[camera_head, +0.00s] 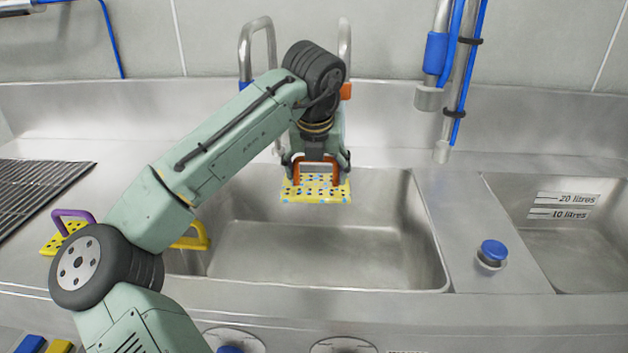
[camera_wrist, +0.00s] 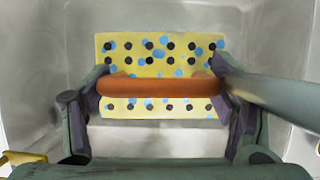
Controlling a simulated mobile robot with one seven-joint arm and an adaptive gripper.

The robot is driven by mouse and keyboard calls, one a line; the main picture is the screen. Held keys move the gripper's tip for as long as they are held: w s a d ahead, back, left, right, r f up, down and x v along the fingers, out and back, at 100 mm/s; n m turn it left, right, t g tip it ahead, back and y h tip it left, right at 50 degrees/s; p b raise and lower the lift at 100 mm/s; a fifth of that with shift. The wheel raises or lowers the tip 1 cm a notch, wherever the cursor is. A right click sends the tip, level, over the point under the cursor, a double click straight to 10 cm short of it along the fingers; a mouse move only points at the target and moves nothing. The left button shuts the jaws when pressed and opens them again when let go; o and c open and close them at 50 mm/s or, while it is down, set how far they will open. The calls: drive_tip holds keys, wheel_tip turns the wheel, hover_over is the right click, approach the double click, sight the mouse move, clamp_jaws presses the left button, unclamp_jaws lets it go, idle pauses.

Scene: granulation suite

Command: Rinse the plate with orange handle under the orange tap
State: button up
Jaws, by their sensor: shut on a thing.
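The yellow perforated plate (camera_head: 317,191) with the orange handle (camera_head: 297,171) hangs over the back of the middle sink basin. Blue spots mark its face between the dark holes. My gripper (camera_head: 316,163) is shut on the orange handle. In the wrist view the handle (camera_wrist: 160,87) runs between both fingers, with the plate (camera_wrist: 160,68) behind it. The orange tap shows as an orange part (camera_head: 345,91) beside a steel spout, partly hidden behind my arm. A second steel spout (camera_head: 258,40) with a blue part stands to its left. Whether water runs cannot be told.
A plate with a purple handle (camera_head: 72,218) lies left of the basin. A yellow handle (camera_head: 196,238) shows at the basin's left edge. A blue button (camera_head: 493,252) stands between the middle and right basins. A drain rack (camera_head: 40,190) is at the left. The basin floor (camera_head: 330,250) is clear.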

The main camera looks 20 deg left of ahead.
sight(284, 195)
drive_tip(key=shift+w+a, duration=0.2)
drive_tip(key=shift+a, duration=0.1)
drive_tip(key=shift+s+d+p, duration=0.15)
drive_tip(key=shift+d+p, duration=0.05)
drive_tip(key=shift+p, duration=0.1)
drive_tip(key=shift+s+d, duration=0.2)
drive_tip(key=shift+d, duration=0.1)
drive_tip(key=shift+s+a, duration=0.8)
drive_tip(key=shift+s, duration=0.3)
drive_tip(key=shift+s+a, duration=0.75)
drive_tip(key=shift+s, duration=0.3)
drive_tip(key=shift+s+a, duration=0.8)
drive_tip(key=shift+s, duration=0.3)
